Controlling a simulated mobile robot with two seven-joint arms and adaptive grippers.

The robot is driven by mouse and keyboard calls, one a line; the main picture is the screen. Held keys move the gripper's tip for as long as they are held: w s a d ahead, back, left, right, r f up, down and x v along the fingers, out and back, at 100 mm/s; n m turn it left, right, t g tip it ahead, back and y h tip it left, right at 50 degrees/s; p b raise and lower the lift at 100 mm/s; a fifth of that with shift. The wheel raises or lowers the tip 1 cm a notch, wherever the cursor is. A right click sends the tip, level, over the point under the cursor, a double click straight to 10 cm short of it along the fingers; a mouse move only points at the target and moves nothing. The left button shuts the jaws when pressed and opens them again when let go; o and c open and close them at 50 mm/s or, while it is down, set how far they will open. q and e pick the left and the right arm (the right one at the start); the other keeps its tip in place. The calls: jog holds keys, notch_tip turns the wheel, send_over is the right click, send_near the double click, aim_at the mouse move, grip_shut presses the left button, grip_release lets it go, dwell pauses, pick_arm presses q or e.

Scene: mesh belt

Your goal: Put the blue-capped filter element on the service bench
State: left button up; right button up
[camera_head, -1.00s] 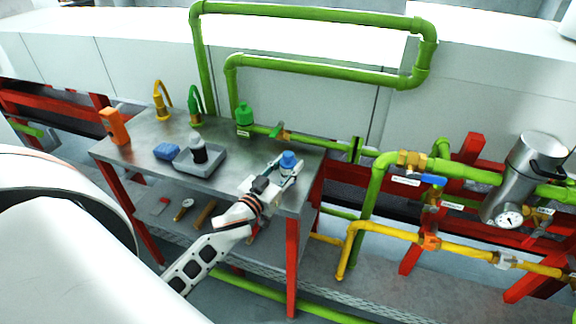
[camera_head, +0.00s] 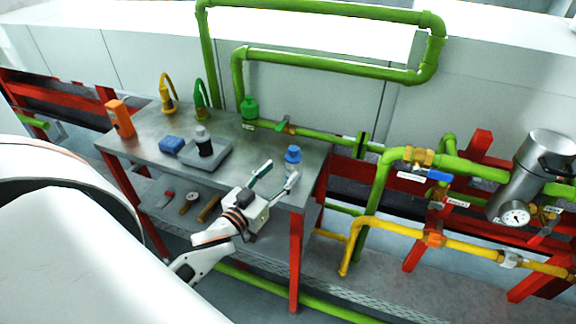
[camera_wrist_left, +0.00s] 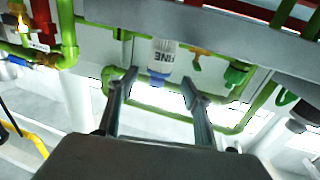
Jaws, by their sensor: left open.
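The blue-capped filter element (camera_head: 292,168) stands upright on the service bench (camera_head: 245,160), near its right end. It also shows upside down in the left wrist view (camera_wrist_left: 162,55), with lettering on its pale body and its blue cap toward the fingers. My left gripper (camera_head: 278,176) is open and empty. In the head view its spread fingers are at the bench's front edge, just left of and in front of the element. In the left wrist view the element lies beyond the fingertips (camera_wrist_left: 157,88), apart from them. My right gripper is not in view.
Tools lie on the lower shelf. Green pipes and a steel housing (camera_head: 530,180) stand to the right.

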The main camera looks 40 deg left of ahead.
pick_arm(q)
jog(key=shift+s+d, duration=0.1)
jog(key=shift+s, duration=2.05)
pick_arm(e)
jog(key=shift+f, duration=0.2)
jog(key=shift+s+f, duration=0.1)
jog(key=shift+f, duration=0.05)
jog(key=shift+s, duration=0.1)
